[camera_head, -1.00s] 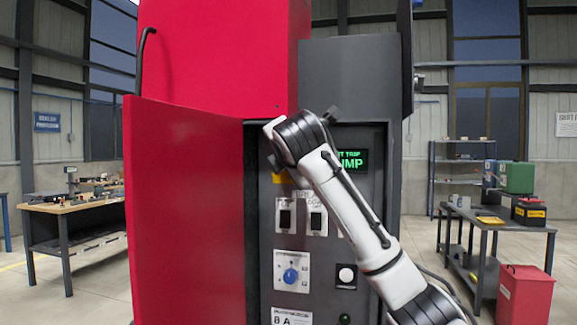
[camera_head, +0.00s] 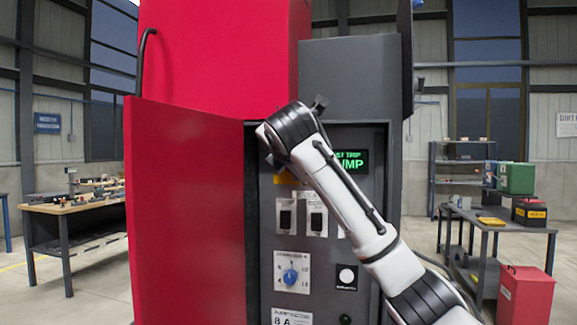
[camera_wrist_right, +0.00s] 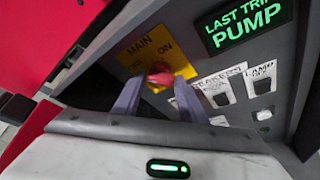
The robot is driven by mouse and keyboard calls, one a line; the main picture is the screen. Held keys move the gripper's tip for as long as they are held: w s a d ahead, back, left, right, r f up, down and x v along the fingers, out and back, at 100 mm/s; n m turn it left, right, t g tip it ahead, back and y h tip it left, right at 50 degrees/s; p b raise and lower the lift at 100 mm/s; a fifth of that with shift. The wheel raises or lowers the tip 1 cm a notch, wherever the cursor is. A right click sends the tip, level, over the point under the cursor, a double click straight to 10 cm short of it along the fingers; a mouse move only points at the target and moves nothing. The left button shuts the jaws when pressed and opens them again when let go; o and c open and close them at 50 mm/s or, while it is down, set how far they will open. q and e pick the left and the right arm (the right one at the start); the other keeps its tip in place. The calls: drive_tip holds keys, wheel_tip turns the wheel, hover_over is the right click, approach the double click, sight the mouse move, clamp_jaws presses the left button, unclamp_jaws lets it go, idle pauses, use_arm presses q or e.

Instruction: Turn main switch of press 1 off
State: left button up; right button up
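The main switch is a red knob (camera_wrist_right: 159,75) on a yellow plate (camera_wrist_right: 140,50) marked MAIN, with ON readable and the other label partly hidden. In the right wrist view my right gripper (camera_wrist_right: 158,92) is open, with one grey finger on each side of the knob's near end; I cannot tell whether either touches it. In the head view my right wrist covers the knob and my fingers, and only a bit of the yellow plate (camera_head: 287,179) shows below it. My left gripper is out of view.
A red cabinet door (camera_head: 185,210) stands open left of the panel. Below the main switch are breaker switches (camera_head: 286,217), a blue rotary knob (camera_head: 290,277) and a button (camera_head: 346,275). A green LAST TRIP PUMP display (camera_wrist_right: 246,27) is to the right.

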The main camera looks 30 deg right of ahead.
drive_tip(key=shift+o, duration=1.1)
drive_tip(key=b+v, duration=0.2)
drive_tip(key=v, duration=0.8)
drive_tip(key=shift+a, duration=0.1)
